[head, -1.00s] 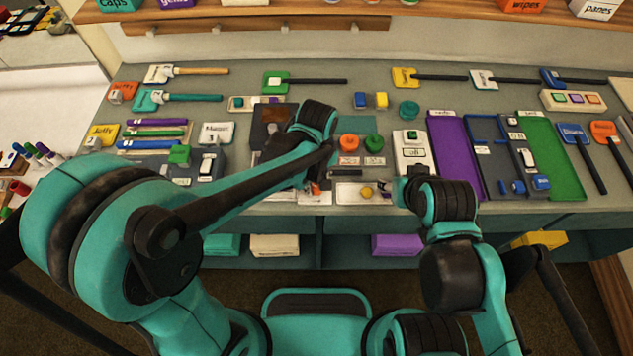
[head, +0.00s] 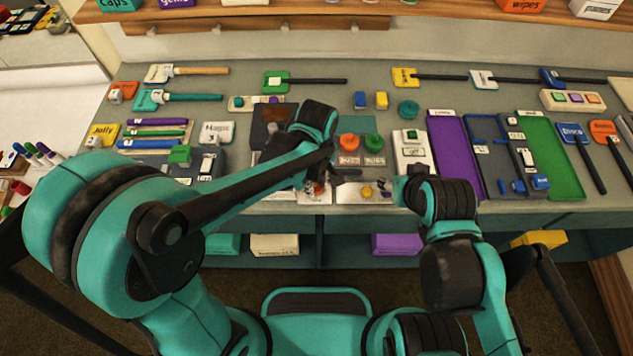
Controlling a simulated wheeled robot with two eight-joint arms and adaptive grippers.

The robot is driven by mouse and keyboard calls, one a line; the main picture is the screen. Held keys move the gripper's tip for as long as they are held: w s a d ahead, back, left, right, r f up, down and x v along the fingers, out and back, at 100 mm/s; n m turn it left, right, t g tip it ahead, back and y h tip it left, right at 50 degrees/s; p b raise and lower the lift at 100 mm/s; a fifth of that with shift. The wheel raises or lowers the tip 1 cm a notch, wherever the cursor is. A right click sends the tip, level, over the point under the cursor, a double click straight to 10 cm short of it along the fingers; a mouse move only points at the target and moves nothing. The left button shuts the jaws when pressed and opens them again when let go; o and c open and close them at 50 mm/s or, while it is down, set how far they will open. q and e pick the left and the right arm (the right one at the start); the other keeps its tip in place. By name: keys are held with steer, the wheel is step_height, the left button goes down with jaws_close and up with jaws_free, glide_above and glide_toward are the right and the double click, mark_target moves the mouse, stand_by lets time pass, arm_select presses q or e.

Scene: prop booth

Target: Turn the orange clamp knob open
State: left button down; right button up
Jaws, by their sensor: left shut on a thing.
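My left gripper (head: 317,183) reaches down to the front edge of the bench, its wrist tilted over a small white-based fixture (head: 313,197). It is shut on the orange clamp knob (head: 311,187), of which only small orange bits show between and beside the dark fingers. The fingers and forearm hide most of the clamp, so the knob's angle cannot be read. My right gripper (head: 391,187) is low at the right of a pale plate (head: 350,197) with a yellow knob (head: 366,191); its fingers are too small and covered to read.
A round orange knob (head: 349,142) and a green one (head: 374,142) stand just behind, above small labels. A dark bar (head: 348,175) lies close right of my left gripper. A white switch box (head: 411,148) and a purple tray (head: 452,152) are farther right.

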mark_target(316, 186)
arm_select(q)
steer(key=c, duration=1.2)
jaws_free()
step_height(316, 186, up, 12)
steer(key=s+a+m+t, duration=0.2)
steer(key=a+m, duration=0.1)
steer(key=a, duration=0.3)
steer(key=s+a+f+m+t, duration=0.1)
steer(key=a+m+t, duration=0.1)
steer(key=a, duration=0.4)
steer(key=s+a+m+t, duration=0.2)
steer(key=a+m+t, duration=0.1)
steer(key=a+m, duration=0.1)
steer(key=shift+s+a+f, duration=0.1)
steer(key=shift+s+a, duration=0.1)
steer(key=shift+a, duration=0.25)
steer(key=shift+s+a+f, duration=0.1)
steer(key=shift+s+a, duration=0.05)
steer(key=shift+a, duration=0.3)
